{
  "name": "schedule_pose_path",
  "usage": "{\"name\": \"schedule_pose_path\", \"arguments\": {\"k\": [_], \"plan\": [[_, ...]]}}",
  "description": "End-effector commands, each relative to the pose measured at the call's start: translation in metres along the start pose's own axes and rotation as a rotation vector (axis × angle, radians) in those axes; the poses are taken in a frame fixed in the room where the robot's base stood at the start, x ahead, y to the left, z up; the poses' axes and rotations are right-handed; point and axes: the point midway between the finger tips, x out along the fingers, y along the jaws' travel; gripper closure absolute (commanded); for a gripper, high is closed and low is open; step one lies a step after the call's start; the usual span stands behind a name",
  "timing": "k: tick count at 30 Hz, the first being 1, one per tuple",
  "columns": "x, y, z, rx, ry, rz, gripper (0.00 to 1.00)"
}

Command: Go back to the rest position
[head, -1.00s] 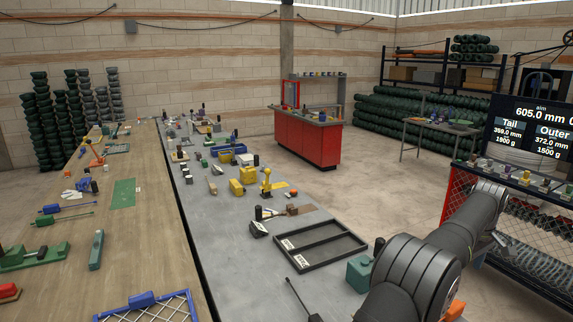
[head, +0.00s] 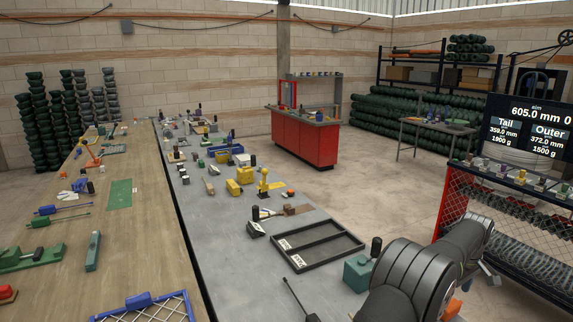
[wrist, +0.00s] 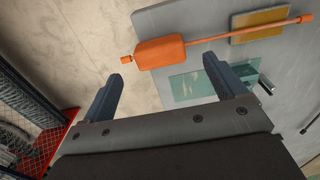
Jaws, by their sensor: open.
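My gripper (wrist: 163,80) shows in the wrist view with its two dark fingers wide apart and nothing between them. Beyond the fingers is an orange tool (wrist: 160,52) with a block-shaped body and a thin rod, lying near the edge of the grey bench (wrist: 285,90). The gripper does not touch it as far as I can tell. In the head view my dark arm is at the lower right, and the gripper itself is not seen there.
The grey bench (head: 235,245) carries a black two-part tray (head: 318,262), a teal box (head: 358,272) and a yellow stand (head: 263,185). A wooden bench (head: 135,235) runs along the left. A red mesh-sided rack (head: 455,205) stands at the right. Concrete floor (head: 350,195) lies open between.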

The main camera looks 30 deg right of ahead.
Motion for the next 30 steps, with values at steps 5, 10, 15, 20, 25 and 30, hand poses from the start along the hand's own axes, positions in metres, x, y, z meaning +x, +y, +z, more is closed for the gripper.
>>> {"name": "schedule_pose_path", "arguments": {"k": [5,10,15,20,25,30], "plan": [[0.037,-0.001,0.0,0.0,-0.001,-0.003,0.11],[0.01,0.001,0.0,0.0,0.001,0.005,0.11],[-0.024,0.001,0.0,0.0,0.001,0.004,0.11],[-0.055,0.0,-0.001,0.002,0.001,0.003,0.11],[-0.058,-0.018,-0.009,0.132,0.0,0.001,0.11],[-0.061,-0.034,-0.016,0.257,0.0,0.001,0.11]]}}
